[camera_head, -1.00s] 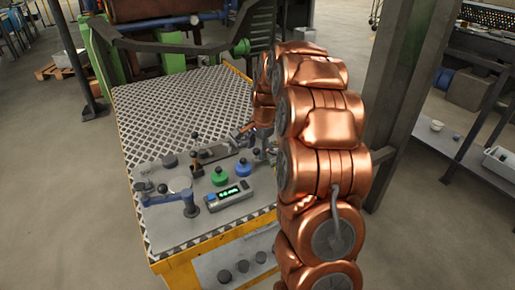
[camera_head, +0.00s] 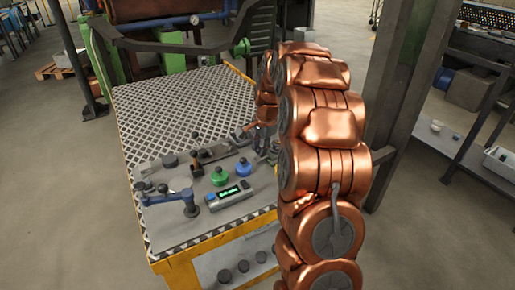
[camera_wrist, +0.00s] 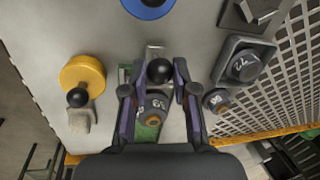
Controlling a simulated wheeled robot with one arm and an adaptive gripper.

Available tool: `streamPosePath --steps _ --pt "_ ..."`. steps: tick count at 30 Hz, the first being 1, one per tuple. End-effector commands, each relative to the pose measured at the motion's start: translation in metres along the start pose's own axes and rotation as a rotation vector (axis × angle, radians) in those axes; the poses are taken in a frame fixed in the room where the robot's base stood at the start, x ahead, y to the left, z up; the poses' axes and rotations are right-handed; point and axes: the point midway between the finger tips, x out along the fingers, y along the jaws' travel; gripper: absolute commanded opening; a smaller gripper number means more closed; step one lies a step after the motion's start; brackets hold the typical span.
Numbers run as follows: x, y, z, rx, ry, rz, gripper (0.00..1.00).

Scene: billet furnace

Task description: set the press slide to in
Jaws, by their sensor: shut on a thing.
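In the wrist view, my gripper (camera_wrist: 157,82) has its two fingers on either side of a black ball knob (camera_wrist: 160,70) and is shut on it. The knob stands over a narrow pale track on the plate, which I take to be the press slide. A grey piece with a number and an orange ring (camera_wrist: 153,121) sits between the fingers, nearer the palm, with a green patch beside it. In the head view my gripper (camera_head: 263,139) is at the right edge of the bench, partly hidden by my copper arm. The knob cannot be made out there.
The bench (camera_head: 190,105) has a perforated top with a yellow frame. Beside the gripper are a green knob (camera_head: 219,176), a blue knob (camera_head: 243,167) and a display box (camera_head: 229,195).

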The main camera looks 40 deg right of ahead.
Motion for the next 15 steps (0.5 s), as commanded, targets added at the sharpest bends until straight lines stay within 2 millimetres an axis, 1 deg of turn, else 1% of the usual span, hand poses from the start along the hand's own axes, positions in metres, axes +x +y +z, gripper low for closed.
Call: streamPosePath --steps 1,3,7,10,15 --pt "0.000 0.002 -0.012 0.006 0.002 -0.002 0.00" --pt "0.001 0.006 -0.027 0.007 0.001 -0.001 0.00" --pt "-0.002 0.009 -0.050 0.006 0.005 -0.005 0.00" --pt "-0.003 0.011 -0.060 0.003 0.004 -0.004 0.00" --pt "-0.003 0.013 -0.065 0.002 0.002 -0.002 0.00"
